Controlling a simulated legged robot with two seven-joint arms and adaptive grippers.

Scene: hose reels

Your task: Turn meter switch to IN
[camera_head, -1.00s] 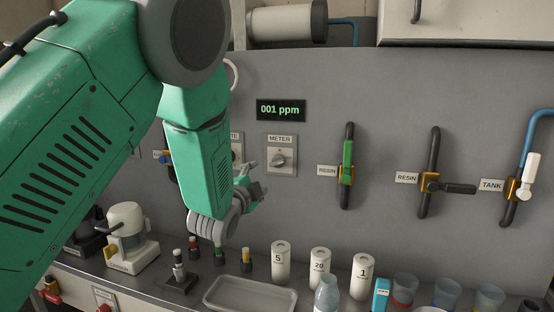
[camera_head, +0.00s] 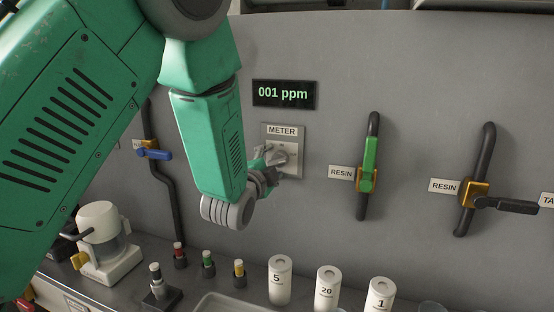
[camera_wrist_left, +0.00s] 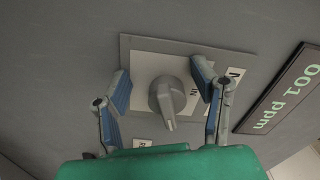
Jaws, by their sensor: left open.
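The meter switch (camera_head: 277,155) is a grey knob on a pale plate labelled METER (camera_head: 282,131) on the grey wall panel. In the left wrist view the knob (camera_wrist_left: 168,98) shows large, its pointer toward the bottom of the picture. My left gripper (camera_head: 270,168) is at the switch plate in the head view. In the left wrist view its two blue-padded fingers (camera_wrist_left: 160,92) are spread on either side of the knob, with gaps to it. An IN label (camera_wrist_left: 194,91) shows beside the knob. My right gripper is not in view.
A display (camera_head: 284,93) reading 001 ppm is above the switch. A green-handled resin valve (camera_head: 368,165) and a black-handled resin valve (camera_head: 505,205) are to the right. Small bottles (camera_head: 208,265) and white containers (camera_head: 280,281) stand on the bench below.

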